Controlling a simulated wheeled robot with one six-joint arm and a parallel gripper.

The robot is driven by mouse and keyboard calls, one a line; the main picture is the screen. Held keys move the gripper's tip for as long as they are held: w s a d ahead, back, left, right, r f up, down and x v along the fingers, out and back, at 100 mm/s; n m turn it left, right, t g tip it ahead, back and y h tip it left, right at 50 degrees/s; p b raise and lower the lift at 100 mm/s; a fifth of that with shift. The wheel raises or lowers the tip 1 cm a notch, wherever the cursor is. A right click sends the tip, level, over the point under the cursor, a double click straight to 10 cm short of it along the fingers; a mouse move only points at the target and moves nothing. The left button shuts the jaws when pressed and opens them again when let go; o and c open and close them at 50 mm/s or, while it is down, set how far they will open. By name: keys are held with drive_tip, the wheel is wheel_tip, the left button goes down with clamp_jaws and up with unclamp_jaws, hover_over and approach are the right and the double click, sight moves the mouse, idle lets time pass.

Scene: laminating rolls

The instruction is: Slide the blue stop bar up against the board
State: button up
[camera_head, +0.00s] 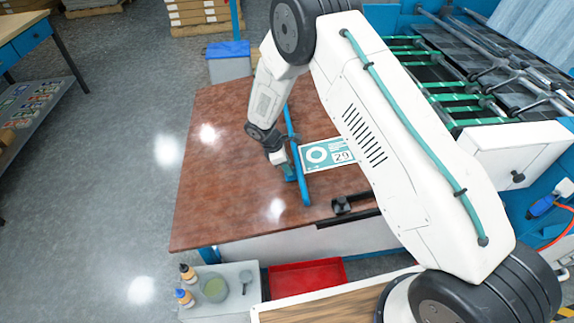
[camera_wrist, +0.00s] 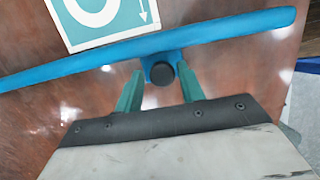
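The blue stop bar (camera_head: 304,190) lies on the brown tabletop, just left of the board. The board (camera_head: 316,156) is a white and teal card printed with a ring and "29". In the wrist view, the bar (camera_wrist: 230,28) runs along the near edge of the board (camera_wrist: 88,38), very close to it; I cannot tell whether they touch. The bar has a blue tab with a black knob (camera_wrist: 162,73). My gripper (camera_wrist: 160,80) has its green fingers on both sides of this tab, tips apparently against it. In the head view my gripper (camera_head: 281,165) partly hides the bar.
The brown table (camera_head: 225,205) is clear to the left. A black clamp-like part (camera_head: 342,206) sits near its front edge. A red tray (camera_head: 305,277) and a grey stand with bottles (camera_head: 187,272) are in front. The roller machine (camera_head: 460,95) stands at right.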

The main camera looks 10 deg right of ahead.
drive_tip(key=shift+o, duration=0.5)
drive_tip(key=v, duration=0.7)
drive_tip(key=shift+a+r, duration=0.2)
drive_tip(key=shift+r, duration=0.15)
drive_tip(key=s+d+r+m+y, duration=0.1)
drive_tip(key=s+d+r+m, duration=0.4)
drive_tip(key=s+r, duration=0.7)
drive_tip(key=s+d+r+m+t+y, duration=0.1)
drive_tip(key=s+d+r+m, duration=0.4)
drive_tip(key=s+r, duration=0.7)
drive_tip(key=s+d+r+m+y, duration=0.2)
drive_tip(key=s+d+r+m, duration=0.3)
drive_tip(key=s+r, duration=0.7)
drive_tip(key=s+m, duration=0.2)
drive_tip(key=s, duration=0.2)
drive_tip(key=shift+s+r+t, duration=0.15)
drive_tip(key=shift+s+t, duration=0.1)
drive_tip(key=shift+t, duration=0.05)
